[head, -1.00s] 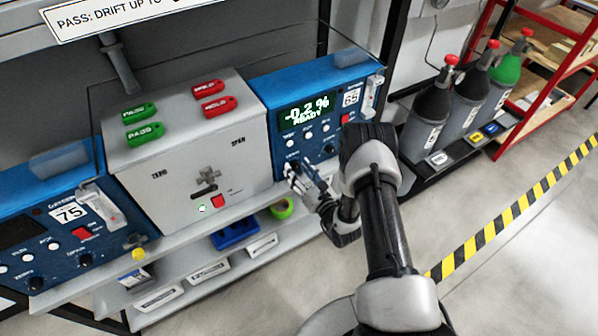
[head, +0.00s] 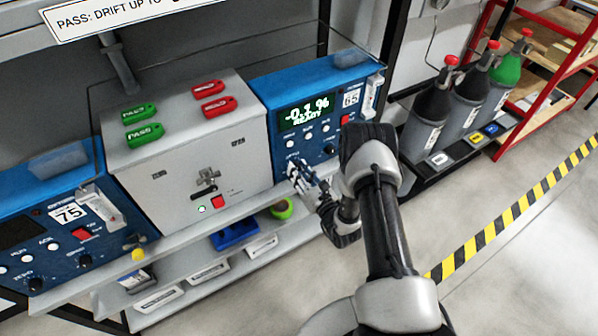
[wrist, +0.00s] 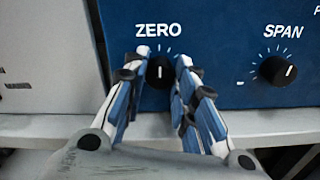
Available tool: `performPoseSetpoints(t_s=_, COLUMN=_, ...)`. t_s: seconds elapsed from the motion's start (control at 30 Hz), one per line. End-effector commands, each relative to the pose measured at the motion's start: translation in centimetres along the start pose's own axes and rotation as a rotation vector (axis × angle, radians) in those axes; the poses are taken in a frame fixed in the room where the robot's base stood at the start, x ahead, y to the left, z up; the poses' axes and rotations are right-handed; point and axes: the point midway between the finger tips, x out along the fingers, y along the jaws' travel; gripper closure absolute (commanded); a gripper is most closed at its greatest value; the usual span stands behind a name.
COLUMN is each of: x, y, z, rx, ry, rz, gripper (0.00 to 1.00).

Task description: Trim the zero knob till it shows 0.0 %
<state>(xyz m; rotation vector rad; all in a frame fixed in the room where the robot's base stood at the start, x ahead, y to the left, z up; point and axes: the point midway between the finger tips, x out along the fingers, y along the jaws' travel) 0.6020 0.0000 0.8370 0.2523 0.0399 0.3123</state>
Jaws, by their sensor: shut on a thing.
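The blue analyser (head: 335,85) numbered 65 stands on the shelf at the right of the grey box. Its display (head: 305,110) reads -0.1 % with READY below. In the wrist view the black zero knob (wrist: 160,71) sits under the word ZERO, its white mark pointing about straight up. My gripper (wrist: 161,62) is shut on the knob, one finger on each side; it also shows at the analyser's lower left in the head view (head: 295,172). In the head view my fingers hide the knob.
The span knob (wrist: 277,71) is right of the zero knob. A grey box (head: 190,150) with red and green tags stands left of the analyser. Another blue analyser (head: 60,225), numbered 75, is further left. Gas bottles (head: 430,110) stand at the right. Open floor lies in front.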

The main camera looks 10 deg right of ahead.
Motion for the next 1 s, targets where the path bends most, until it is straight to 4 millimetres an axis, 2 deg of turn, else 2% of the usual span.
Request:
performPoseSetpoints(t_s=0.2, x=-0.02, y=-0.03, z=-0.12, rx=0.158, ry=0.001, rz=0.0, gripper=0.98)
performPoseSetpoints(t_s=0.5, x=-0.02, y=-0.02, z=-0.06, rx=0.177, ry=0.002, rz=0.0, gripper=0.98)
performPoseSetpoints(t_s=0.53, x=-0.02, y=-0.02, z=-0.06, rx=0.177, ry=0.002, rz=0.0, gripper=0.74)
performPoseSetpoints(t_s=0.83, x=0.0, y=-0.02, z=-0.04, rx=0.176, ry=0.001, rz=0.0, gripper=0.54)
performPoseSetpoints(t_s=1.0, x=0.0, y=-0.02, z=-0.03, rx=0.175, ry=0.0, rz=0.0, gripper=0.54)
